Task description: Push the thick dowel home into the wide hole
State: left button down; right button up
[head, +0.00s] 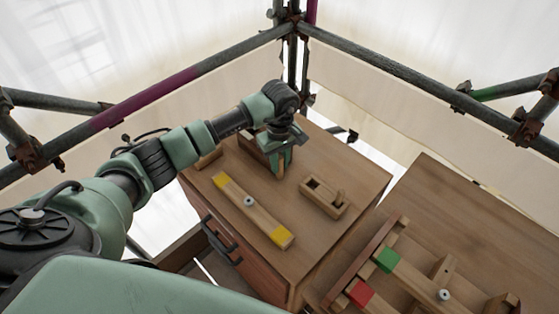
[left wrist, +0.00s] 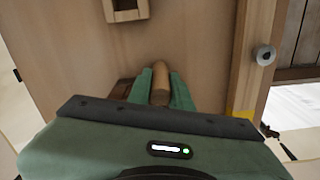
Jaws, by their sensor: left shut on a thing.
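My left gripper (head: 281,172) points down at the far part of the cabinet top. In the left wrist view its green fingers (left wrist: 166,92) are shut on a thick round wooden dowel (left wrist: 161,84), one finger on each side. The dowel's far end shows past the fingers, and its near part is hidden by the gripper body. A small wooden block with a recess (head: 323,197) sits apart from the gripper on the cabinet top; its edge also shows in the left wrist view (left wrist: 125,15). I cannot tell which hole is the wide one. My right gripper is not in view.
A wooden bar with yellow ends and a metal knob (head: 238,194) lies on the cabinet top (head: 352,165), left of the recessed block. A second bench at right holds a wooden frame, a green block (head: 387,259) and a red block (head: 360,293). Scaffold pipes (head: 400,95) run behind.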

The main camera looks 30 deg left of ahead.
pick_arm(q)
jog(key=shift+s+f, duration=0.1)
jog(key=shift+f, duration=0.05)
jog(key=c, duration=1.3)
grip_release()
